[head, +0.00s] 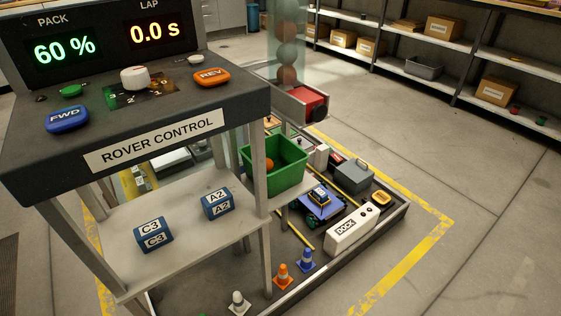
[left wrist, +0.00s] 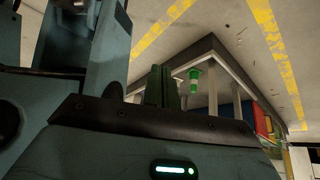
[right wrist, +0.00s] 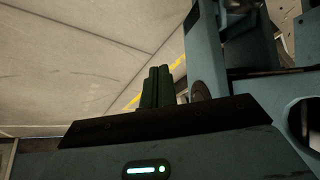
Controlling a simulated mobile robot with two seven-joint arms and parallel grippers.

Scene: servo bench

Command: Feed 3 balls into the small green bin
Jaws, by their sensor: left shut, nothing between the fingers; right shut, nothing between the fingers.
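The small green bin (head: 284,180) stands in the middle of the head view, just right of the control desk. One orange ball (head: 269,164) shows inside it; the rest of its floor is partly hidden. A clear upright tube (head: 307,50) behind it holds a stack of brownish-orange balls (head: 287,55). A red block (head: 306,104) sits in a grey housing at the tube's foot. My left gripper (left wrist: 162,86) is shut and empty in the left wrist view. My right gripper (right wrist: 158,87) is shut and empty in the right wrist view. Neither gripper shows in the head view.
The control desk (head: 150,140) carries a blue FWD button (head: 67,119), an orange REV button (head: 212,77), a white knob (head: 134,78) and a green button (head: 70,90). Its display reads 60 % and 0.0 s. A blue rover (head: 318,205) stands near the DOCK block (head: 351,229). Cones stand in front.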

